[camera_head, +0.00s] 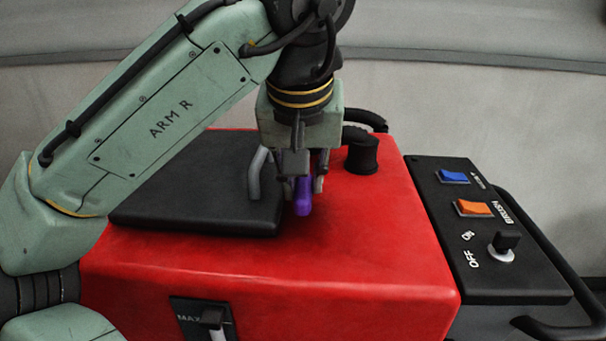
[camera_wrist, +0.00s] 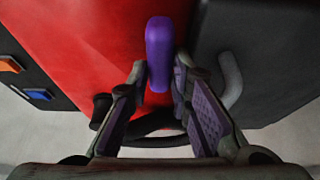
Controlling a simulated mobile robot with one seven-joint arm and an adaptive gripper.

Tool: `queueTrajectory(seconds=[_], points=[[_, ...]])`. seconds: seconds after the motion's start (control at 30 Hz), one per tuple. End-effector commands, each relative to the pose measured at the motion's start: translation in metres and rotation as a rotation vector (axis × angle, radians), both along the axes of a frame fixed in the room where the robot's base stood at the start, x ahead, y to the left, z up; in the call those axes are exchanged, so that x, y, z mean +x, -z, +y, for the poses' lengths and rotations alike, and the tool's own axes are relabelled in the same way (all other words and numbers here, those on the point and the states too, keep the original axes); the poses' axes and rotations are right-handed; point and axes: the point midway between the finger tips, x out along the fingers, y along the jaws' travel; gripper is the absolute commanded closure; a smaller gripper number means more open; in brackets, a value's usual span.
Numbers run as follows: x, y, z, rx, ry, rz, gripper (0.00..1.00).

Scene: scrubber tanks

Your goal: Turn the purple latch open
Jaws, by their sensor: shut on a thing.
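The purple latch (camera_head: 303,204) sits on top of the red tank (camera_head: 370,235), right beside the right edge of the black lid (camera_head: 190,190). In the wrist view the purple latch (camera_wrist: 159,50) stretches from the top centre down between my fingers. My gripper (camera_head: 306,180) points down over the latch, with a finger on each side of it. In the wrist view my gripper (camera_wrist: 158,88) is shut on the near end of the latch. The fingers hide part of the latch in the head view.
A grey bent handle (camera_head: 255,172) rises from the lid just left of my gripper. A black hose fitting (camera_head: 362,152) stands behind right. A black panel (camera_head: 480,270) with a blue switch, an orange switch and a knob lies right.

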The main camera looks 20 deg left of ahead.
Motion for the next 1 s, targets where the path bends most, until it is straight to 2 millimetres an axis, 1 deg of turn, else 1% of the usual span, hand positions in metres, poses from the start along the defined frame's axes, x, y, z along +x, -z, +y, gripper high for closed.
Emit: queueTrajectory(seconds=[0.23,0.27,0.53,0.87,1.0], points=[[0.000,0.000,0.000,-0.001,-0.003,-0.001,1.00],[0.000,0.000,0.000,0.000,-0.002,-0.001,0.79],[0.000,0.000,0.000,0.000,-0.001,-0.001,0.61],[-0.001,-0.002,0.000,0.000,0.000,-0.001,0.61],[-0.005,-0.014,-0.001,0.002,-0.003,-0.002,0.61]])
